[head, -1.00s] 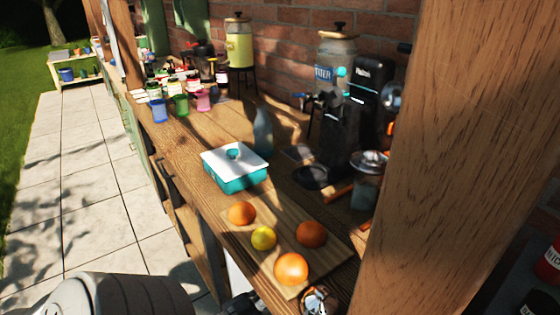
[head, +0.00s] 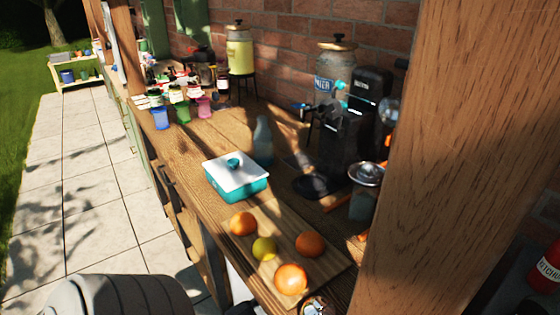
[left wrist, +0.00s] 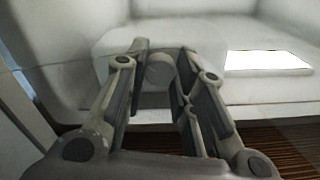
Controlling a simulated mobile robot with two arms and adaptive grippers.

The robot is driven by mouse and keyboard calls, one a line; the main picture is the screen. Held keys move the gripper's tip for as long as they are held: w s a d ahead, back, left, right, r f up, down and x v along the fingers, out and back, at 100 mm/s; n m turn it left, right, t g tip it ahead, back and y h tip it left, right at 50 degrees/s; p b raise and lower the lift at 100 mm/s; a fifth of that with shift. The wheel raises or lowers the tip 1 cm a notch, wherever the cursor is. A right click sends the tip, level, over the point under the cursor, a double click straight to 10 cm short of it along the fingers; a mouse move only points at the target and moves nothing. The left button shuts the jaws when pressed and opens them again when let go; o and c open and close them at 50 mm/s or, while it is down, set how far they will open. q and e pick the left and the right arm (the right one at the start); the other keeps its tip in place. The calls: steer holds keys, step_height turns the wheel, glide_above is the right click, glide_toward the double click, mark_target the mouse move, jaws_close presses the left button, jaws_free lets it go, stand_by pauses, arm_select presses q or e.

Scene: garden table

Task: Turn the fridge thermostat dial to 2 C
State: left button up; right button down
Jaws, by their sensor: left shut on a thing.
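In the left wrist view, the thermostat dial (left wrist: 159,72) is a small round pale grey knob on the white inside wall of the fridge (left wrist: 210,30). My left gripper (left wrist: 164,62) is shut on the dial, with one fingertip on each side of it. The dial's scale and pointer are too small and blurred to read. In the head view, the dial and my left gripper are hidden below the counter. My right gripper is in neither view.
A bright lit panel (left wrist: 268,62) is right of the dial. In the head view, the wooden counter (head: 195,150) bears a teal box with a white lid (head: 238,180), a board with fruit (head: 275,240) and a black coffee machine (head: 355,130). A thick wooden post (head: 455,150) stands at the right.

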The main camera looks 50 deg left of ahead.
arm_select(q)
steer(key=o, duration=1)
steer(key=shift+o, duration=0.2)
